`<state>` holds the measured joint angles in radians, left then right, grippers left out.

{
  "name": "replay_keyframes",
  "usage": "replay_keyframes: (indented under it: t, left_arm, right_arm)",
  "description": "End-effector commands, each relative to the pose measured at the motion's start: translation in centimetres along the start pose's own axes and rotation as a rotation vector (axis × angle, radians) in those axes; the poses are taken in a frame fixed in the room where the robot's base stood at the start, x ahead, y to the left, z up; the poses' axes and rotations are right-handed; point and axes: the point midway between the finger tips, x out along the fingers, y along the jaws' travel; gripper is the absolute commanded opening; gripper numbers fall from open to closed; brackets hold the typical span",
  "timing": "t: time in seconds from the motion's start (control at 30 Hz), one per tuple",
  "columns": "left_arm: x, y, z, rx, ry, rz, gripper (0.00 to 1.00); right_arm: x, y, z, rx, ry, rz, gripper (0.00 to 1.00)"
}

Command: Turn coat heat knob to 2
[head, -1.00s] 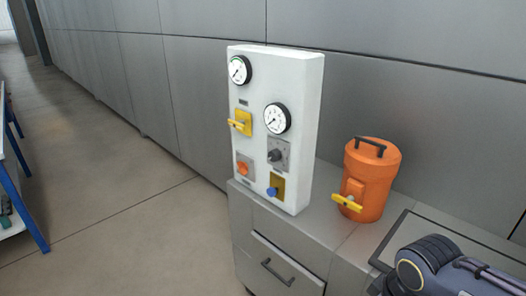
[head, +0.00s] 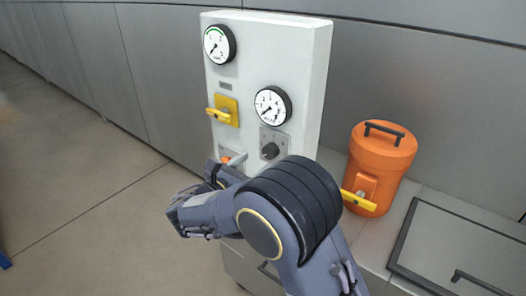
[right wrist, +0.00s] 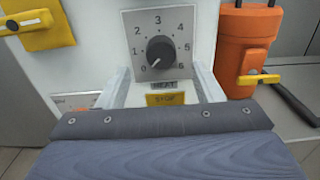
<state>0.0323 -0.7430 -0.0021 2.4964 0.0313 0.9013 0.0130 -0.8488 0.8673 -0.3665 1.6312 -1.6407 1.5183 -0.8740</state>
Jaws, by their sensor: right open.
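The heat knob (head: 270,150) is a dark round knob on a grey plate, on the front of a white panel (head: 262,60). In the right wrist view the knob (right wrist: 160,52) sits in a dial numbered 0 to 6, above a HEAT label. Its pointer seems to aim at the lower left, near 0. My right gripper (right wrist: 163,80) is open and empty, its pale fingers spread to either side below the knob, apart from it. In the head view my right gripper (head: 228,166) is in front of the panel, left of and below the knob. My left gripper is out of view.
A yellow lever (head: 222,110) and two gauges (head: 272,105) are on the panel. My right arm mostly hides the orange switch below. A yellow STOP label (right wrist: 166,99) is under the dial. An orange canister (head: 380,160) with a yellow tap stands to the right.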

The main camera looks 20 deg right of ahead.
Motion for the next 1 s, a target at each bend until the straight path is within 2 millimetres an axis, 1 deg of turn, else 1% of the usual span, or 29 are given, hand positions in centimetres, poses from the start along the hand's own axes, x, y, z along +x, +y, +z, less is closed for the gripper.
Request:
replay_keyframes:
  t: [0.03,0.1,0.3,0.47,0.7,0.73,0.77,1.0]
  left_arm:
    - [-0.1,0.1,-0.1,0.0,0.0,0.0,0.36]
    - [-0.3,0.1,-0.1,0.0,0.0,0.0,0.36]
    - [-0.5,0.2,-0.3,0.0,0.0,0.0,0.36]
    - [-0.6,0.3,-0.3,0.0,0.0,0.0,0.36]
    - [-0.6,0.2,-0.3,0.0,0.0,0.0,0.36]
    - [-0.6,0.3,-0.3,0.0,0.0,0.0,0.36]
    - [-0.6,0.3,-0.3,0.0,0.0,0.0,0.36]
    - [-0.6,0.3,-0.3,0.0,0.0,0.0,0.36]
  right_arm:
    - [1.0,-0.1,0.1,0.0,0.002,-0.006,0.6]
    - [2.2,-0.1,0.1,0.001,0.002,-0.005,0.6]
    - [5.0,-0.1,0.0,0.002,0.005,-0.004,0.6]
    - [6.0,-0.1,-0.1,0.001,0.004,-0.002,0.6]
    - [6.1,-0.1,-0.1,0.002,0.005,-0.002,0.6]
    - [6.1,-0.1,-0.1,0.002,0.005,-0.002,0.59]
    - [6.1,-0.1,-0.1,0.002,0.005,-0.002,0.55]
    - [6.1,-0.1,-0.1,0.002,0.005,-0.002,0.24]
